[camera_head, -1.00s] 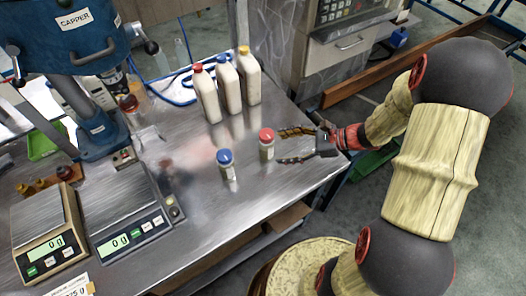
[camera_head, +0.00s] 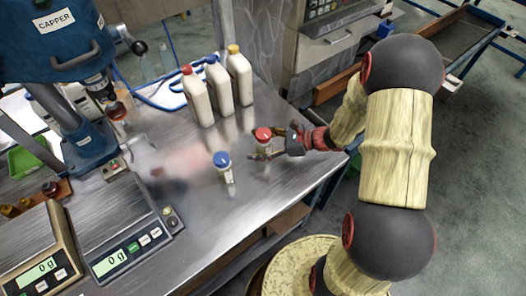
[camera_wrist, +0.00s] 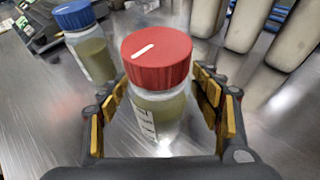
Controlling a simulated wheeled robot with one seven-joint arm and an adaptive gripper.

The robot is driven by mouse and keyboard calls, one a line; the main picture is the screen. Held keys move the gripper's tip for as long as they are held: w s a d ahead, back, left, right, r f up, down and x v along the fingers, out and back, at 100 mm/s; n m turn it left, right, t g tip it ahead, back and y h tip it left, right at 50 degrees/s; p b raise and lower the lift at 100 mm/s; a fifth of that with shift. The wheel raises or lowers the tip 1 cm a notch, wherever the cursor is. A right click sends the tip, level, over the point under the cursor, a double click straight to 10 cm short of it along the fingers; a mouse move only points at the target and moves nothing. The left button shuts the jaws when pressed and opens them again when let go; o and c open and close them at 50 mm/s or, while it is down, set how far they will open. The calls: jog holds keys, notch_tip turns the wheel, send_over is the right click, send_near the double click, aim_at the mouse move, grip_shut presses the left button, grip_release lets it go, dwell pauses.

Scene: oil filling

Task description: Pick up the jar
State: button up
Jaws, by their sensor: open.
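A small clear jar with a red lid (camera_head: 263,140) stands upright on the metal table. In the wrist view the red-lidded jar (camera_wrist: 158,85) sits between the open finger pads of my gripper (camera_wrist: 165,118), with a visible gap on the right side. In the head view my gripper (camera_head: 272,143) reaches in from the right, its fingers either side of this jar. A similar jar with a blue lid (camera_head: 223,167) stands to its left; it also shows in the wrist view (camera_wrist: 88,45). Both jars hold greenish-yellow liquid.
Three white bottles with red, blue and yellow caps (camera_head: 218,90) stand behind the jars. Two scales (camera_head: 125,240) reading 0 g and a blue capper (camera_head: 60,45) are at the left. The table (camera_head: 225,215) is clear in front of the jars.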

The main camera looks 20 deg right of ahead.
jog(key=shift+x, duration=1.1)
jog(key=c, duration=0.3)
jog(key=c, duration=1.2)
jog(key=shift+c, duration=0.4)
